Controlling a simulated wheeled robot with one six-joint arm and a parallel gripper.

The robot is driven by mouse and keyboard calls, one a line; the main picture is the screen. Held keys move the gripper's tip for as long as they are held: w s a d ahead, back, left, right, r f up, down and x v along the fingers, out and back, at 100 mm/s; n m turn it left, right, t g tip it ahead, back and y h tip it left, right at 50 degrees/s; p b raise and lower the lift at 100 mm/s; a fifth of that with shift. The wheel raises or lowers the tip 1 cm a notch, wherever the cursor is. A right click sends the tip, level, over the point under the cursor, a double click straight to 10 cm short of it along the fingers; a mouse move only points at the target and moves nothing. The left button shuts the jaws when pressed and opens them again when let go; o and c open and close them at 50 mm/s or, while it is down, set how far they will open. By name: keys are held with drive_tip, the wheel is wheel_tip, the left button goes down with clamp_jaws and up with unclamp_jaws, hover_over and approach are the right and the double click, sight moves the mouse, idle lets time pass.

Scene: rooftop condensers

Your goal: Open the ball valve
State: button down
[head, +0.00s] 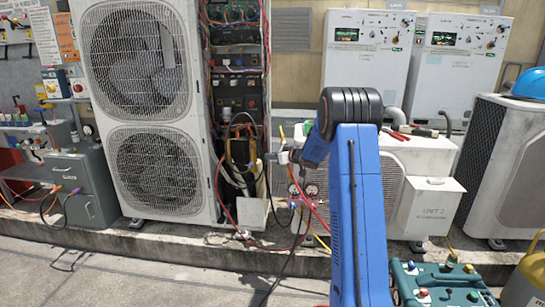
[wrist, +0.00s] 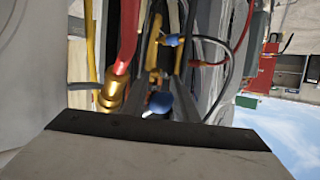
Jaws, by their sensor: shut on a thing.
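My gripper (head: 279,157) is at the end of my blue arm, in front of the open, wired section beside the tall white condenser. A blue valve handle (wrist: 160,103) sits right at that edge, beside a brass fitting (wrist: 113,92) on a red hose. My gripper is shut, apparently on this handle; the contact itself is hidden. A second blue handle (wrist: 171,40) shows further up on the yellow-brass piping. The handle's angle to its pipe is unclear.
The tall condenser (head: 148,180) stands left of my gripper. A white box labelled Unit 2 (head: 424,208) is to the right. Red, yellow and black hoses hang around the gripper. A teal case (head: 440,285) stands at the lower right. The paving (head: 120,275) at front left is mostly clear.

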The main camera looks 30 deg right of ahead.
drive_tip(key=shift+r, duration=0.25)
drive_tip(key=c, duration=1.4)
unclamp_jaws()
drive_tip(key=shift+f, duration=0.1)
drive_tip(key=shift+s, duration=0.1)
